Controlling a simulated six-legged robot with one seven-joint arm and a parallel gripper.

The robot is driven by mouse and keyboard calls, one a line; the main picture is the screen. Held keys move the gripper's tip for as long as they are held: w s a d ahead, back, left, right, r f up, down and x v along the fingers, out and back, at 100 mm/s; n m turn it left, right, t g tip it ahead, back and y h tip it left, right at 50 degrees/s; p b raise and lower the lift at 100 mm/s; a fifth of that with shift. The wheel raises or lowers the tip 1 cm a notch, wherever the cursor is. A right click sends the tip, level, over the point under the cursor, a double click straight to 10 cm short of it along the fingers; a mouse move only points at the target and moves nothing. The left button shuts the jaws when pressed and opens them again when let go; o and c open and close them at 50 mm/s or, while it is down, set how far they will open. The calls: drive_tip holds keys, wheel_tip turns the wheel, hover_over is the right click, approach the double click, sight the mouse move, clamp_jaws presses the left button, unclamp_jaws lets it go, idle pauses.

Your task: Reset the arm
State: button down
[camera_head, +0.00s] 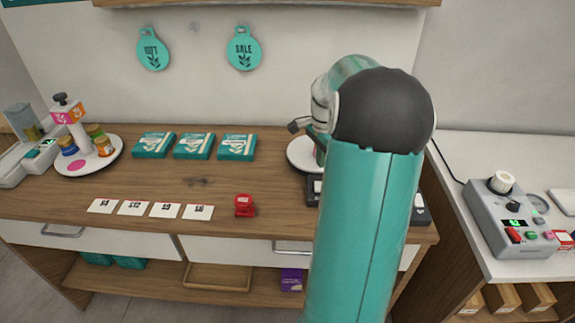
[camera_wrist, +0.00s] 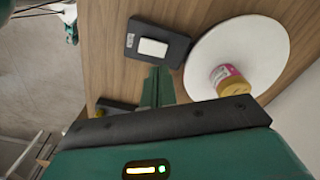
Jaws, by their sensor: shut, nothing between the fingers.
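My arm rises through the right middle of the head view, with its dark rounded joint at the top. It hides most of my gripper there. In the wrist view my gripper (camera_wrist: 159,76) shows its green fingers closed together with nothing between them. The fingers point over the wooden counter (camera_wrist: 110,65), beside a dark device with a white pad (camera_wrist: 151,47) and a white round plate (camera_wrist: 262,40). A small jar with a pink label and yellow lid (camera_wrist: 234,86) is on the plate, partly hidden by the gripper body.
The wooden counter (camera_head: 60,185) holds a round stand with jars (camera_head: 110,158), teal boxes (camera_head: 194,146), several price cards (camera_head: 150,208) and a red stamp (camera_head: 244,206). A grey device (camera_head: 500,220) stands on the white counter at right. A shelf (camera_head: 270,4) overhangs the back.

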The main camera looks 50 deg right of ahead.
drive_tip(key=w+a+r+n+t+h, duration=0.1)
drive_tip(key=a+r+n, duration=0.4)
drive_tip(key=a, duration=0.6)
drive_tip(key=w+a+r+n+t+h, duration=0.15)
drive_tip(key=a+r+n, duration=0.35)
drive_tip(key=a, duration=0.7)
drive_tip(key=s+a+n+t+y, duration=0.1)
drive_tip(key=s+a+n, duration=0.4)
drive_tip(key=a, duration=0.4)
drive_tip(key=s+a+n+t+y, duration=0.1)
drive_tip(key=s+a+n+t, duration=0.1)
drive_tip(key=s+a+n, duration=0.3)
drive_tip(key=a+n, duration=0.1)
drive_tip(key=a, duration=0.3)
drive_tip(key=shift+a+r+n, duration=0.2)
drive_tip(key=shift+r+n, duration=0.05)
drive_tip(key=shift+n, duration=0.15)
